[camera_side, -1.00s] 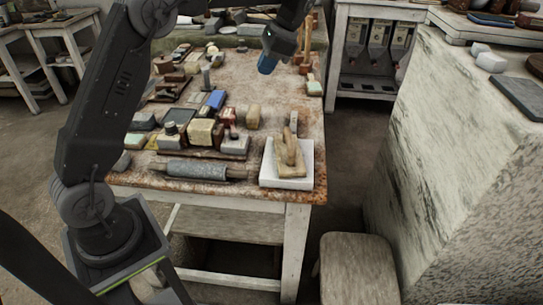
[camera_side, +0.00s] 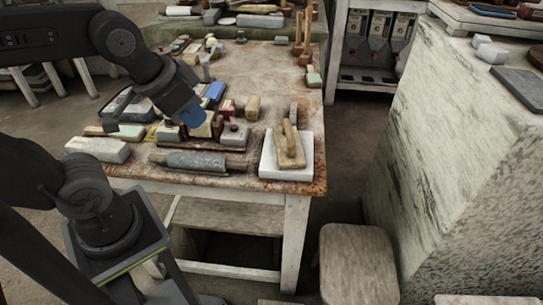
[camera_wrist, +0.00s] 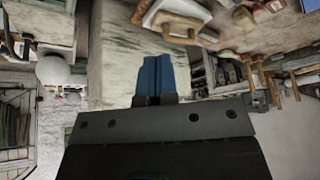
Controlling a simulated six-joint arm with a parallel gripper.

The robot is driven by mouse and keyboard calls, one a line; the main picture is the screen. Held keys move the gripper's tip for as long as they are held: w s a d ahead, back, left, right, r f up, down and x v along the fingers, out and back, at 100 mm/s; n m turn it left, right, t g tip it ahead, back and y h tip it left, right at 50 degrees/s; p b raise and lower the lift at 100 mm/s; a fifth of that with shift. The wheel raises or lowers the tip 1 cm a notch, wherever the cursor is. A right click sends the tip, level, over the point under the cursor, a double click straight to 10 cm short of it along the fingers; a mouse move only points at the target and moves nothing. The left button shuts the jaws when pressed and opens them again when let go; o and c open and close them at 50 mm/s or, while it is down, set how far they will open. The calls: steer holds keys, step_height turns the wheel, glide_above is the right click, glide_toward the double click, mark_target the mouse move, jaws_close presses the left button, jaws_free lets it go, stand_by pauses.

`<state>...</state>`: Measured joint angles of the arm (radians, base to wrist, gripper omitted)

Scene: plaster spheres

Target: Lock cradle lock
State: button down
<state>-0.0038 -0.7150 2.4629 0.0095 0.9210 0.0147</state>
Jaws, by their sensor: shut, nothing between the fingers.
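My gripper (camera_side: 194,117) is low over the left part of the cluttered workbench (camera_side: 262,78) in the side view, with its blue fingertips pointing down to the right. In the wrist view its two blue fingers (camera_wrist: 158,77) are side by side and shut, with nothing held. The fingertips overlap small blocks on the bench in the side view; I cannot tell whether they touch them. I cannot pick out a cradle or a lock in either view. A pale round thing (camera_wrist: 54,69), possibly a sphere, shows at the left of the wrist view.
A grey roller (camera_side: 198,161) lies along the bench's front edge. A wooden float (camera_side: 289,153) lies on a white slab (camera_side: 286,174) at the front right corner. A white block (camera_side: 97,149) is at the left. A stool (camera_side: 358,262) and large marble block (camera_side: 455,150) stand right.

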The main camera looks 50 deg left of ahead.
steer(key=w+a+r+g+y, duration=0.1)
steer(key=w+a+r+g, duration=0.2)
steer(key=w, duration=0.6)
steer(key=w+a+r+g, duration=0.1)
steer(key=w+a+r, duration=0.2)
steer(key=w+a, duration=0.5)
steer(key=w+a+f+g, duration=0.1)
steer(key=w+a+f, duration=0.15)
steer(key=w, duration=0.25)
steer(key=w+a+f+g, duration=0.2)
steer(key=w+a, duration=0.2)
steer(key=w, duration=0.2)
steer(key=w+a+f+g+h, duration=0.1)
steer(key=w+a+f+g, duration=0.15)
steer(key=a+f, duration=0.65)
glide_toward(232, 118)
steer(key=shift+n+t, duration=0.3)
steer(key=shift+t, duration=0.05)
steer(key=w+f, duration=0.1)
steer(key=w+a+f, duration=0.1)
steer(key=w+f, duration=0.1)
steer(key=f, duration=0.1)
steer(key=shift+w+a, duration=0.3)
steer(key=shift+w, duration=0.1)
steer(key=shift+s+f, duration=0.1)
steer(key=shift+s, duration=0.85)
steer(key=shift+s+f, duration=0.15)
steer(key=shift+s, duration=0.75)
